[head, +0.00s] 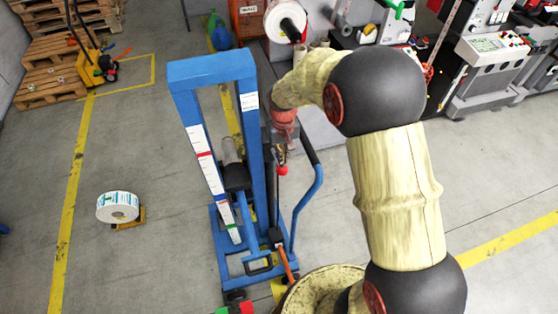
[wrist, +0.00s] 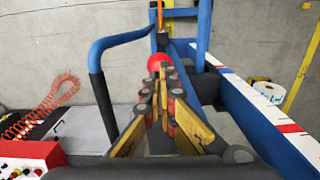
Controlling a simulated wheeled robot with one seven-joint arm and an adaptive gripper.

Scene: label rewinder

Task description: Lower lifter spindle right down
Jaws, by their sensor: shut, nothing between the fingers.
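The blue lifter (head: 213,67) stands upright in the middle of the head view. Its grey spindle (head: 230,150) sticks out from a dark carriage (head: 237,180) partway up the frame, beside a post with a white scale and coloured bands. A red ball knob (head: 282,171) is on the lifter's right side; it also shows in the wrist view (wrist: 159,62). My gripper (head: 281,156) is shut and empty, its fingertips close to the knob. In the wrist view the fingertips (wrist: 160,84) point at the knob; whether they touch it I cannot tell.
A curved blue handle bar (head: 308,200) rises right of the knob. An orange lever (head: 288,264) is low on the lifter. Machines (head: 487,50) stand at the back right.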

